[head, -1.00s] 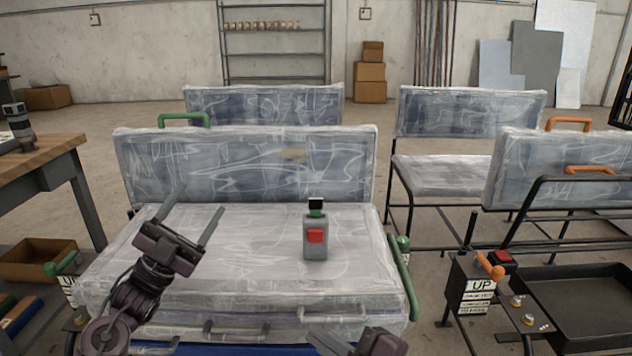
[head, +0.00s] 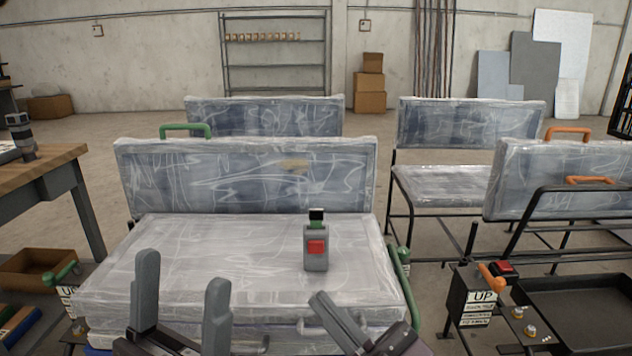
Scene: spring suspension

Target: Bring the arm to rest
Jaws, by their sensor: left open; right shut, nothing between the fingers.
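My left gripper (head: 180,300) is at the bottom left of centre in the head view. Its two grey fingers point up and stand apart with nothing between them, in front of the wrapped seat (head: 215,255). My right gripper (head: 338,318) is at the bottom centre, its fingers together and empty, pointing up and to the left. It is low at the seat's front edge. A grey device with a red button (head: 316,248) stands upright on the seat, apart from both grippers. Most of both arms is out of the frame.
A workbench (head: 45,165) stands at the left, with a cardboard box (head: 38,268) below. A green handle (head: 405,285) runs along the seat's right side. A control box marked UP (head: 480,300) and a black tray (head: 585,310) are at the right.

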